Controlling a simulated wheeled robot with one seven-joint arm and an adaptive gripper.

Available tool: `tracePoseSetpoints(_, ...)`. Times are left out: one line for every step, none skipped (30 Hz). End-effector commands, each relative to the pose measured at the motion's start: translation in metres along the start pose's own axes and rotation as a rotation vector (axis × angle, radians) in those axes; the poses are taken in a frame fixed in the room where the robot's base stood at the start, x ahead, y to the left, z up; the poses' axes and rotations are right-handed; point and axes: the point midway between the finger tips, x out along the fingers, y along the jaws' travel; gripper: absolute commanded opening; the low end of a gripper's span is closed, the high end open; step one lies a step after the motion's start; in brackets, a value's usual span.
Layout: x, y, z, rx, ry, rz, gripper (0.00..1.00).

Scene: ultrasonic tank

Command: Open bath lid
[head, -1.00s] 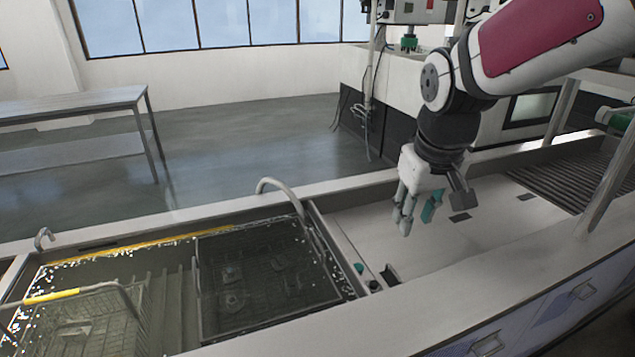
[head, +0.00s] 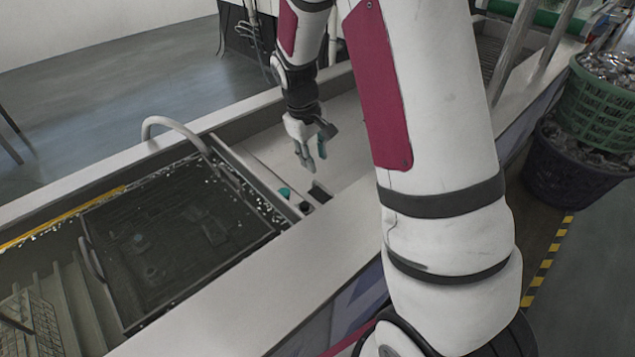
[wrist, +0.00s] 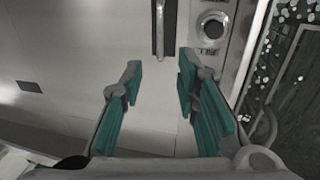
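The bath lid appears to be the flat pale panel (head: 345,130) to the right of the water tank; it also fills the left of the wrist view (wrist: 60,60). A short bar handle (head: 319,191) stands near its tank-side end; the wrist view shows this handle (wrist: 158,30) just beyond the fingertips. My gripper (head: 310,160) hangs above the panel, close to the handle. In the wrist view my gripper (wrist: 160,72) has its teal-padded fingers apart with nothing between them. Whether it touches the panel I cannot tell.
A strip beside the handle carries a teal button (head: 285,192) and a round knob (wrist: 211,29). A dark mesh basket (head: 180,235) with a curved handle (head: 170,121) sits in the tank to the left.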

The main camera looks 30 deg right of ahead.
Motion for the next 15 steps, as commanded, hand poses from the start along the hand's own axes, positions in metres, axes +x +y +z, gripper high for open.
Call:
tracePoseSetpoints(0.014, -0.001, -0.002, 0.000, -0.002, -0.001, 0.29)
tracePoseSetpoints(0.019, -0.001, -0.002, 0.000, -0.001, -0.001, 0.29)
tracePoseSetpoints(0.026, -0.001, -0.002, 0.000, -0.002, -0.001, 0.29)
tracePoseSetpoints(0.030, -0.001, -0.002, 0.000, -0.002, -0.001, 0.29)
tracePoseSetpoints(0.035, -0.001, -0.002, 0.000, -0.002, -0.001, 0.29)
tracePoseSetpoints(0.042, 0.000, -0.002, 0.001, -0.001, -0.001, 0.29)
tracePoseSetpoints(0.047, 0.000, -0.001, 0.001, -0.002, -0.001, 0.29)
tracePoseSetpoints(0.052, 0.000, -0.001, 0.001, -0.002, -0.001, 0.29)
tracePoseSetpoints(0.058, 0.000, -0.001, 0.002, -0.002, -0.001, 0.29)
tracePoseSetpoints(0.063, 0.000, -0.001, 0.002, -0.001, -0.001, 0.29)
tracePoseSetpoints(0.067, 0.000, -0.001, 0.002, -0.002, -0.001, 0.29)
tracePoseSetpoints(0.073, 0.000, -0.001, 0.002, -0.003, -0.001, 0.29)
tracePoseSetpoints(0.077, 0.000, -0.001, 0.002, -0.002, -0.001, 0.29)
tracePoseSetpoints(0.081, 0.000, -0.001, 0.002, -0.002, -0.001, 0.29)
tracePoseSetpoints(0.085, 0.000, -0.001, 0.002, -0.001, 0.000, 0.29)
